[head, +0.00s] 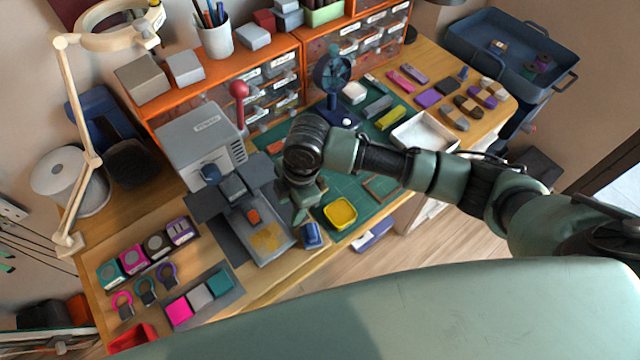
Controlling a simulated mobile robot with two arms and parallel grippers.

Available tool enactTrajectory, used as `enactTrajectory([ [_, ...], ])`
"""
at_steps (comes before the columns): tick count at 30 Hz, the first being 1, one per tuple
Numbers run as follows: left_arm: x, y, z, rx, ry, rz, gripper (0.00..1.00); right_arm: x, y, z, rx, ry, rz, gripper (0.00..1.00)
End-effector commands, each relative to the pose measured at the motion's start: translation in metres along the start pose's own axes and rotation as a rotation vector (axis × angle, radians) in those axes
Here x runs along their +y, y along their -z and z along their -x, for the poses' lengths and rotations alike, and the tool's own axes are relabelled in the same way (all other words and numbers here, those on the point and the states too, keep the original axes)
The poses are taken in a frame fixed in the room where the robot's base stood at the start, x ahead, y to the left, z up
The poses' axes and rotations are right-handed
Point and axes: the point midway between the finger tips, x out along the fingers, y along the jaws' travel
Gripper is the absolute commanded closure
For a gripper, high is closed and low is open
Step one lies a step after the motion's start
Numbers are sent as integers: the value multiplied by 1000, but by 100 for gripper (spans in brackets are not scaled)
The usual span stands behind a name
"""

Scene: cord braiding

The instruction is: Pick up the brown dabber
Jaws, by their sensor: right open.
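The brown dabber appears to be the dark brown piece with a tan part (468,106) on the wooden table's far right. It lies in a short row beside a grey-and-tan piece (455,119) and a purple-and-tan piece (482,97). My right gripper (299,212) points down beside the grey press, far to the left of that row. It is open, and I see nothing held in it. My right forearm and wrist cross the middle of the picture and hide part of the green mat. My left gripper is not in view.
A grey press (200,140) with a red-knobbed lever stands left of my gripper. Orange drawer units (300,42) line the back.

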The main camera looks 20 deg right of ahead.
Motion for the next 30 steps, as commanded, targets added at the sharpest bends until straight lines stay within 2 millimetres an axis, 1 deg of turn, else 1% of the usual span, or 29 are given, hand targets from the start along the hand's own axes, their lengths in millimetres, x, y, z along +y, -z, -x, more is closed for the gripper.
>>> enactTrajectory([
  [1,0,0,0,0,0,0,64,14,-20,6,-45,10,34,55],
  [3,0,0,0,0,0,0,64,25,-43,12,-89,34,74,55],
  [6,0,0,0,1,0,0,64,40,-73,22,-138,60,108,55],
  [10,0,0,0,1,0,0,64,50,-96,33,-171,80,127,55],
  [12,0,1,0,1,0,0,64,52,-101,33,-178,85,130,55],
  [14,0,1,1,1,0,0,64,51,-103,29,-179,88,131,55],
  [23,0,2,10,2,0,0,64,52,-110,-3,-178,87,130,55],
  [27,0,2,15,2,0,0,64,54,-115,-24,-178,88,130,55],
  [30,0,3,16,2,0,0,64,53,-117,-36,-177,87,130,55],
])
